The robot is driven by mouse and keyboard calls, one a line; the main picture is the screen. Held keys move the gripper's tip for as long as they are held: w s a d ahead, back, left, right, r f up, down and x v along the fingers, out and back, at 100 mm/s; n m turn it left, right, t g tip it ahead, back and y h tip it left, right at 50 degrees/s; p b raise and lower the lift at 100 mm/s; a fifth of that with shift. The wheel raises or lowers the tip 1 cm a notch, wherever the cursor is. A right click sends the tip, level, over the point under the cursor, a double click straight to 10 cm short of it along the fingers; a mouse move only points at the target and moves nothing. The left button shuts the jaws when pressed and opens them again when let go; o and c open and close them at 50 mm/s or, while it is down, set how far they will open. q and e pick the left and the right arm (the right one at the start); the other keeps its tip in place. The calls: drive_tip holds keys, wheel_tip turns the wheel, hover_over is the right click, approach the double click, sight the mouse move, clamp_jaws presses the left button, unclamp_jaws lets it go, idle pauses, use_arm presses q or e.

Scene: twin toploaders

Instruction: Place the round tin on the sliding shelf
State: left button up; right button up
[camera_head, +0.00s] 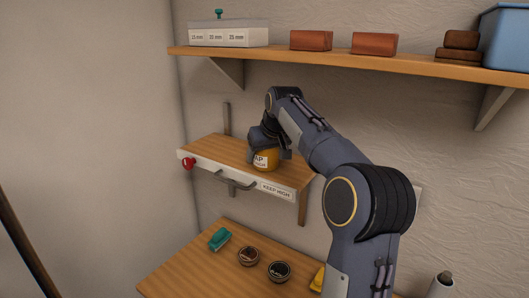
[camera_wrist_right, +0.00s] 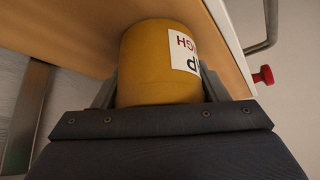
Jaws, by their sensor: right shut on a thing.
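The round tin (camera_head: 264,162) is yellow with a white label. My right gripper (camera_head: 267,153) is shut on it, over the right part of the sliding shelf. The tin also shows in the right wrist view (camera_wrist_right: 150,72), between the two fingers (camera_wrist_right: 158,88). The sliding shelf (camera_head: 213,148) has a wooden top and a white front marked KEEP HIGH; its wood also shows in the wrist view (camera_wrist_right: 80,35). The tin's base is at or just above the wood; I cannot tell if it touches. My left gripper is not in view.
A red knob (camera_head: 188,163) and a grey handle (camera_head: 233,181) are on the shelf's front. A fixed shelf (camera_head: 350,58) with boxes and blocks runs above. A lower table (camera_head: 185,272) holds a teal item (camera_head: 219,239) and two small round containers. The sliding shelf's left part is clear.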

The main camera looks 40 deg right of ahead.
drive_tip(key=o, duration=1.3)
drive_tip(key=shift+f, duration=0.15)
drive_tip(key=shift+r, duration=0.3)
drive_tip(key=shift+s+r, duration=0.25)
drive_tip(key=shift+r, duration=0.05)
drive_tip(key=v, duration=0.3)
drive_tip(key=shift+s+a+r+b, duration=0.1)
drive_tip(key=shift+a+r+b, duration=0.1)
drive_tip(key=shift+b, duration=0.15)
drive_tip(key=shift+s+a+r+b, duration=0.1)
drive_tip(key=shift+s+a+b, duration=0.6)
drive_tip(key=shift+s, duration=1.25)
drive_tip(key=shift+s+a+r+b, duration=0.1)
drive_tip(key=shift+s+a+b, duration=0.6)
drive_tip(key=shift+s, duration=1.3)
drive_tip(key=shift+s+a+b, duration=0.4)
drive_tip(key=shift+s+b, duration=0.55)
drive_tip(key=shift+s, duration=1)
